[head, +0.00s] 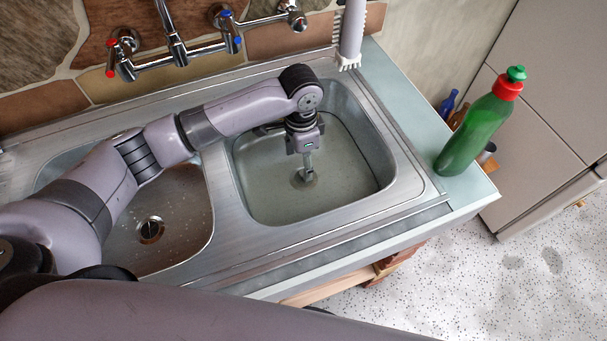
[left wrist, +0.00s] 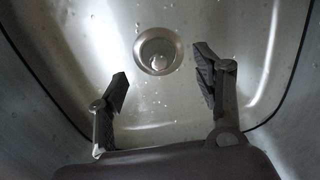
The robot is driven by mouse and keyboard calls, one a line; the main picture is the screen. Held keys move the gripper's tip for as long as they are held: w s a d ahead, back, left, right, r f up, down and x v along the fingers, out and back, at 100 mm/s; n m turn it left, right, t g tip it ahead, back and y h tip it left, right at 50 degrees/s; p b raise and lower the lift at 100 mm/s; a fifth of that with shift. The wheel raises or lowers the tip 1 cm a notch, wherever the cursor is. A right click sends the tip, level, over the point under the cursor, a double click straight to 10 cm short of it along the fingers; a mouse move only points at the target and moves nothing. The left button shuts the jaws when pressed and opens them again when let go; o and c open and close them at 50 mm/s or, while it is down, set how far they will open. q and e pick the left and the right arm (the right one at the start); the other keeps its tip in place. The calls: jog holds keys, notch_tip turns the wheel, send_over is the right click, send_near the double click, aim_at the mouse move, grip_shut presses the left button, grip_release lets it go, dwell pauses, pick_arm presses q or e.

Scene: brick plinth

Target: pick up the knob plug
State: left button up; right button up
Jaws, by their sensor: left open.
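The knob plug (left wrist: 157,62) appears as a small rounded shape in the round drain (left wrist: 158,38) of the right-hand basin. In the left wrist view it is a little beyond my fingertips, between their lines. In the head view the drain (head: 304,181) is partly hidden by my gripper. My left gripper (head: 308,163) points down into this basin above the drain. In the left wrist view the gripper (left wrist: 162,78) is open, with its two fingers wide apart and nothing between them. My right gripper does not show.
The right-hand basin (head: 365,150) has steep walls around my gripper. The left-hand basin (head: 185,205) has its own drain (head: 150,230). Taps (head: 175,50) and a white brush (head: 352,35) are behind. A green bottle (head: 475,130) stands on the right-hand worktop.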

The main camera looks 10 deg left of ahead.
pick_arm(q)
jog(key=f, duration=0.5)
jog(key=shift+d+f+p, duration=0.25)
jog(key=shift+f+p, duration=0.05)
jog(key=c, duration=1.2)
